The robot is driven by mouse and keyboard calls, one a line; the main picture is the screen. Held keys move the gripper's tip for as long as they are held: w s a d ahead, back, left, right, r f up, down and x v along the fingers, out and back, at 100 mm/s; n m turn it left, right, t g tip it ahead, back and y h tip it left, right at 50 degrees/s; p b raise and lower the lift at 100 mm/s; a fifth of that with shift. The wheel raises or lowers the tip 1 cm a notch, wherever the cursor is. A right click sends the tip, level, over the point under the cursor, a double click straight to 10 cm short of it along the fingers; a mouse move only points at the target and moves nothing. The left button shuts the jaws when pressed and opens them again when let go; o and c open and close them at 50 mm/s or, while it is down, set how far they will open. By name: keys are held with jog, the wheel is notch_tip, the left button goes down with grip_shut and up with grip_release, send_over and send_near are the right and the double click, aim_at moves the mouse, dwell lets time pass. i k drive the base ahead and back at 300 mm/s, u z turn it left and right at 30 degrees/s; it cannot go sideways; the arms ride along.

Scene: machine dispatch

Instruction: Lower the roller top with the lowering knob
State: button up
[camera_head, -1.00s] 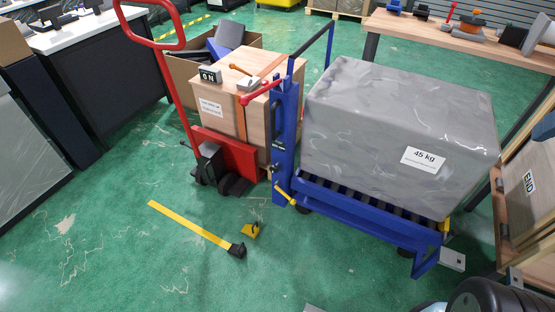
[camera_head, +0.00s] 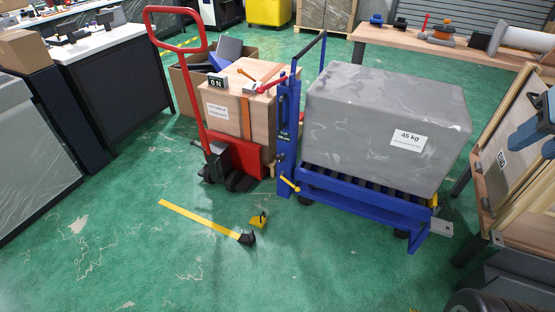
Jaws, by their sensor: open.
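The blue lift table (camera_head: 365,208) stands right of centre with a roller top (camera_head: 318,178), mostly hidden under a large grey wrapped load (camera_head: 380,120) labelled 45 kg. Its blue upright column (camera_head: 287,135) is at the left end of the roller top. A small yellow knob (camera_head: 290,184) sticks out low on the column. No label shows which is the lowering knob. The load sits on the rollers, raised above the floor. I cannot make out my gripper in this view.
A red pallet truck (camera_head: 236,160) with a wooden crate (camera_head: 222,110) stands close left of the column. A yellow strip (camera_head: 205,220) and a small yellow piece (camera_head: 258,221) lie on the floor in front. A wooden panel (camera_head: 515,150) leans at right. The green floor ahead is mostly clear.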

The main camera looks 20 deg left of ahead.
aim_at(280, 158)
jog(key=u, duration=0.45)
jog(key=i, duration=0.95)
jog(key=z, duration=0.05)
